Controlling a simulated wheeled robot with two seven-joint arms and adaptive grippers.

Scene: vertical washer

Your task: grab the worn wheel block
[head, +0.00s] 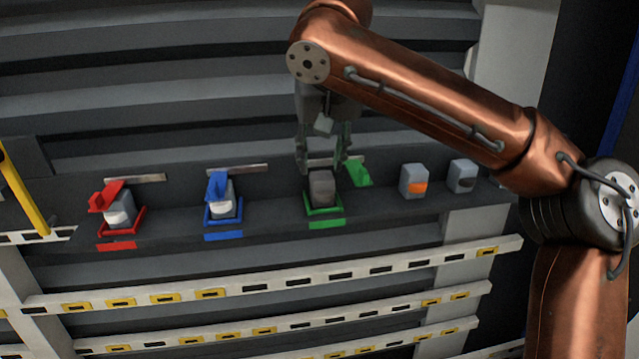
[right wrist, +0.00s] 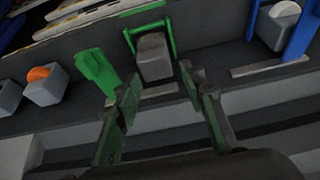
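A grey-brown block (head: 321,187) sits in the green holder (head: 325,211) on the dark shelf; its wheel cannot be made out, so I cannot confirm that it is the worn one. The green clamp (head: 359,174) stands swung aside to the right. My right gripper (head: 322,166) is open and empty above this block, its fingers pointing down. In the right wrist view the block (right wrist: 153,58) lies just beyond the open fingertips (right wrist: 160,88), apart from them. My left gripper is not in view.
A red holder (head: 120,229) and a blue holder (head: 222,219) to the left each hold a grey block with a white wheel. To the right, a block with an orange wheel (head: 414,181) and one with a dark wheel (head: 462,176) stand loose on the shelf.

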